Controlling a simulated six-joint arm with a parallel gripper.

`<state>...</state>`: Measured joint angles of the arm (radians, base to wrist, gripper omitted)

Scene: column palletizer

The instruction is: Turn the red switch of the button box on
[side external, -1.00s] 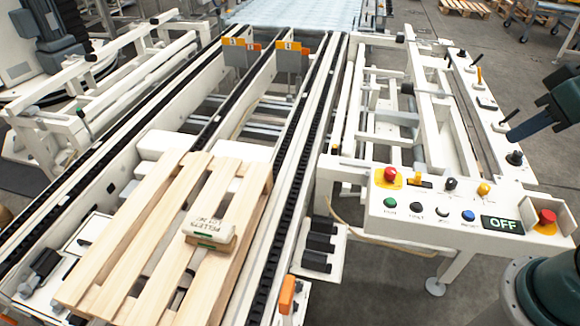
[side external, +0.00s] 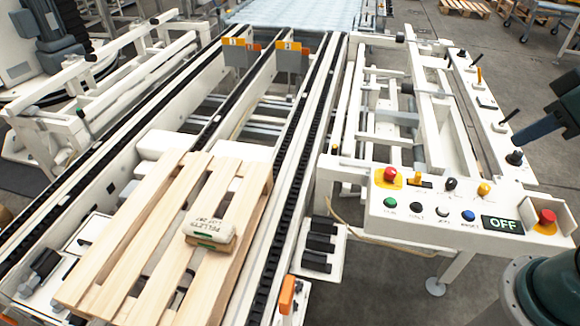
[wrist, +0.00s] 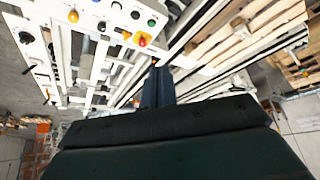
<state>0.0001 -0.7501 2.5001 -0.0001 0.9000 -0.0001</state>
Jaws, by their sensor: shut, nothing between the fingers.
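The button box (side external: 450,212) is white and stands at the right in the side external view. A red mushroom knob (side external: 390,174) sits on a yellow plate at its left end, and another red knob (side external: 546,217) at its right end. Orange, black and yellow switches sit between them. The display (side external: 503,224) reads OFF. In the wrist view the box (wrist: 100,24) is at the upper left, with the left red knob (wrist: 143,39). My gripper (wrist: 157,66) is shut and empty, its tips below that knob in the picture. Their distance cannot be told.
Green, black, white and blue buttons (side external: 390,202) line the box front. A wooden pallet (side external: 150,240) with a labelled bag (side external: 215,218) lies on the conveyor to the left. Small levers (side external: 508,116) stand on the frame behind the box.

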